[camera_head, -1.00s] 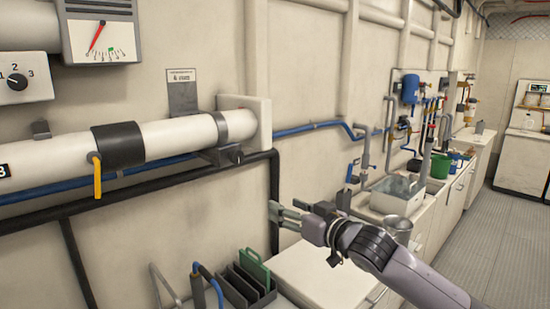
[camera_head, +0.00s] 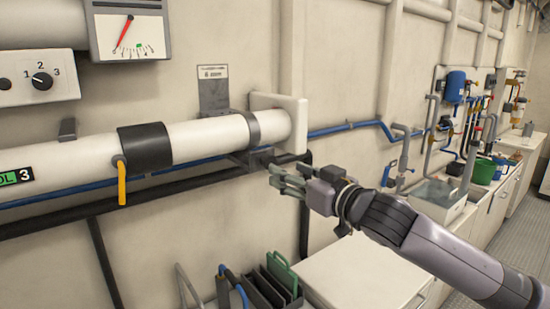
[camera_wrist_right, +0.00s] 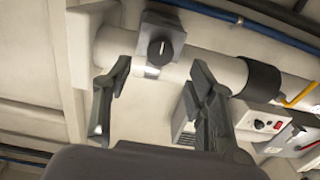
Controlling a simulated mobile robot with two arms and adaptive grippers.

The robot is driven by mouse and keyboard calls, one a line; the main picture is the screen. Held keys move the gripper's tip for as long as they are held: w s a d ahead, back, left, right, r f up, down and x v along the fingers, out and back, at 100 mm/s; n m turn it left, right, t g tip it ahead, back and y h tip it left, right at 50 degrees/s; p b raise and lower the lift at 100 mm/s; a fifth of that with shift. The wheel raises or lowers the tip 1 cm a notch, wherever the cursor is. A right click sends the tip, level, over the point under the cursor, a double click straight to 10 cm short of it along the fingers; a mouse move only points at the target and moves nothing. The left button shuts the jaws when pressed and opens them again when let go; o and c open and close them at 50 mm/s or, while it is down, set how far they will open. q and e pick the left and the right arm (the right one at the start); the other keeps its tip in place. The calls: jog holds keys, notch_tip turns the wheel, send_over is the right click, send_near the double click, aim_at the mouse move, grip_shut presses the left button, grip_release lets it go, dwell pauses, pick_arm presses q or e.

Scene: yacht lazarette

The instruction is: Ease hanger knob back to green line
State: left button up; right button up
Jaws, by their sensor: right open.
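In the right wrist view, the black hanger knob (camera_wrist_right: 160,48) with a white pointer line sits on a dark bracket around a pale pipe. My right gripper (camera_wrist_right: 152,92) is open and empty, with the knob ahead of and between its spread fingers, apart from them. In the head view the gripper (camera_head: 275,178) is just below the hanger bracket (camera_head: 249,158) and appears to hide the knob partly. A gauge (camera_head: 110,40) at the upper left has a red needle (camera_head: 124,32) left of its green mark (camera_head: 140,49). My left gripper is not seen.
The white pipe (camera_head: 205,138) carries a black sleeve with a yellow lever (camera_head: 122,185). A dark pipe (camera_head: 195,174) and a blue pipe run close below it. A selector box (camera_head: 35,78) is at the left. A rack (camera_head: 275,285) and white counter (camera_head: 365,270) lie below.

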aim_at(271, 163)
jog(key=p+x, duration=0.1)
jog(key=x, duration=0.3)
jog(key=shift+w+a+r, duration=0.15)
jog(key=shift+w+a, duration=0.05)
jog(key=shift+w, duration=0.1)
jog(key=shift+w+a, duration=0.35)
jog(key=shift+w, duration=0.15)
jog(key=shift+a, duration=0.1)
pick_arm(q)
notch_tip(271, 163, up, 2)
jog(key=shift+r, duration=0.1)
